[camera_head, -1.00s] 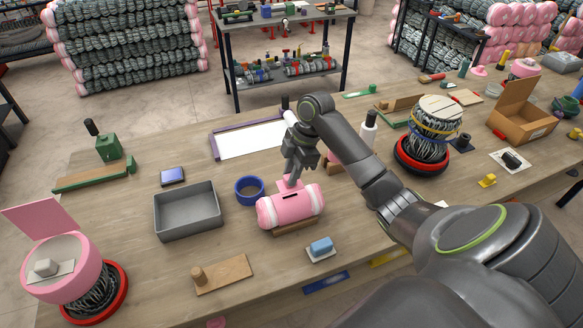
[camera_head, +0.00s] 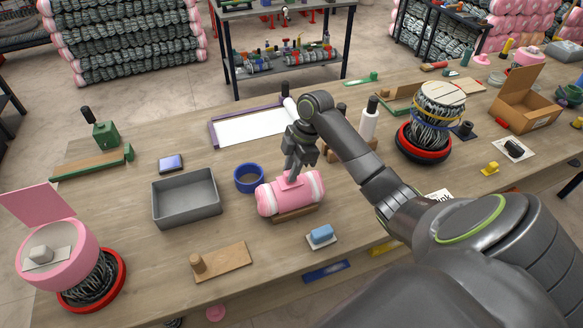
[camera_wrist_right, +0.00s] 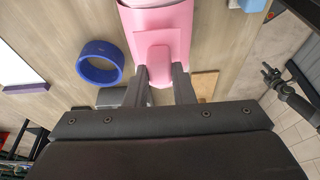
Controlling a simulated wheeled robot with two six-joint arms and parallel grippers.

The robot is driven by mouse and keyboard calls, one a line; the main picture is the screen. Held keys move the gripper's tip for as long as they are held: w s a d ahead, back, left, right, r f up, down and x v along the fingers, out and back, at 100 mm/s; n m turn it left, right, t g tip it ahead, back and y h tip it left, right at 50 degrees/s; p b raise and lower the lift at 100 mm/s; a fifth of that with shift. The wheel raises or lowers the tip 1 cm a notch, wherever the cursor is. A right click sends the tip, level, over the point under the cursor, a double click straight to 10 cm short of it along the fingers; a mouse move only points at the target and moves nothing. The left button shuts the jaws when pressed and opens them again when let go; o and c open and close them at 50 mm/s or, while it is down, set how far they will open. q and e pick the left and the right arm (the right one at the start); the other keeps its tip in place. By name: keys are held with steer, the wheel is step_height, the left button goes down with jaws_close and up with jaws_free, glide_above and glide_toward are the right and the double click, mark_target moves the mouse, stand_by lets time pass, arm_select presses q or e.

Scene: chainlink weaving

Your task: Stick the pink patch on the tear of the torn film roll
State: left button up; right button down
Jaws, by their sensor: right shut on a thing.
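The film roll (camera_head: 290,198) is pink with whitish bands near its ends and lies on a low brown stand (camera_head: 297,215) on the bench. My right gripper (camera_head: 294,173) points down at the roll's top. Its fingers are shut on the pink patch (camera_head: 296,181), which lies against the roll's upper surface. In the right wrist view the patch's rounded pink grip (camera_wrist_right: 158,60) shows between the fingertips, with the roll (camera_wrist_right: 178,32) beyond. No dark tear shows on the roll now; the patch or fingers may hide it. My left gripper is not in view.
A blue ring (camera_head: 249,179) and an empty grey tray (camera_head: 187,221) stand left of the roll. A blue block (camera_head: 321,234) is at its front right and a wooden board with a peg (camera_head: 226,260) at its front left. A white bottle (camera_head: 369,121) stands behind my forearm.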

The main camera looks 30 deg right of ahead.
steer(key=shift+f, duration=0.1)
stand_by(0.3)
steer(key=c, duration=1.1)
jaws_free()
steer(key=shift+c, duration=0.2)
steer(key=w+b+v, duration=0.1)
steer(key=b+v, duration=0.1)
steer(key=v, duration=0.5)
step_height(320, 180, up, 10)
steer(key=p, duration=0.5)
glide_above(300, 177)
steer(key=d, duration=0.3)
steer(key=shift+s+a, duration=0.25)
steer(key=shift+s, duration=0.15)
